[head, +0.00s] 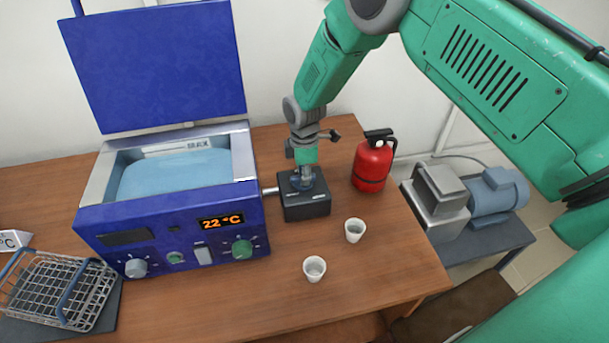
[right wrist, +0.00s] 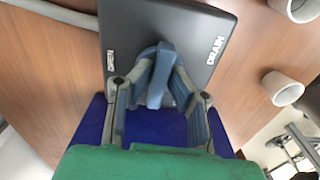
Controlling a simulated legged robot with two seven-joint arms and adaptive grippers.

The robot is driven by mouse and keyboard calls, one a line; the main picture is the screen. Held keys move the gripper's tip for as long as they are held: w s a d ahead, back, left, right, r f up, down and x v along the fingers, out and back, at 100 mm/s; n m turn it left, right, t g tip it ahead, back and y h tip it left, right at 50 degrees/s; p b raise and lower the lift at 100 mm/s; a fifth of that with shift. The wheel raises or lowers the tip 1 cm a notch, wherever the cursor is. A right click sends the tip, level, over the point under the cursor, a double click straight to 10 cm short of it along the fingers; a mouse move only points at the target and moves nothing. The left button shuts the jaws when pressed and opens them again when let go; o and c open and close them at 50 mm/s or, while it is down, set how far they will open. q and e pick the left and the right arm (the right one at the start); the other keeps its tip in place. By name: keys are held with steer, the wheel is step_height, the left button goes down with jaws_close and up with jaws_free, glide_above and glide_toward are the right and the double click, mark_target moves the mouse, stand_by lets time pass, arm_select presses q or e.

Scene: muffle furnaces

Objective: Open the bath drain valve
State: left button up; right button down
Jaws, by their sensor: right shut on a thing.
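The drain valve is a black box (head: 307,210) on the table, joined by a short pipe to the right side of the blue water bath (head: 165,228). In the right wrist view the box (right wrist: 188,22) has a DRAIN label on one side, and a second, hard-to-read label on the other. Its blue-grey handle (right wrist: 157,88) points between the labels. My right gripper (head: 304,177) comes down onto the box from above. It is shut on the handle, one finger at each side. My left gripper is out of view.
The bath's lid (head: 155,65) stands raised, with water inside; its display reads 22 °C. A red canister (head: 372,166) and two white cups (head: 355,230) (head: 314,268) stand near the valve. A wire basket (head: 55,290) is at left. A pump (head: 490,195) is at right.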

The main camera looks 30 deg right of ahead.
steer(key=m, duration=0.4)
steer(key=shift+w+a+r+b, duration=0.15)
steer(key=shift+a+b, duration=0.1)
steer(key=shift+b, duration=0.15)
steer(key=m, duration=0.4)
steer(key=shift+w+m, duration=0.1)
steer(key=shift+m, duration=0.3)
steer(key=m, duration=0.4)
steer(key=shift+r+m+b, duration=0.1)
steer(key=shift+m+b, duration=0.2)
steer(key=shift+b, duration=0.05)
steer(key=shift+w+d+m, duration=0.1)
steer(key=shift+m, duration=2.1)
steer(key=c, duration=1.5)
jaws_free()
steer(key=shift+c, duration=0.2)
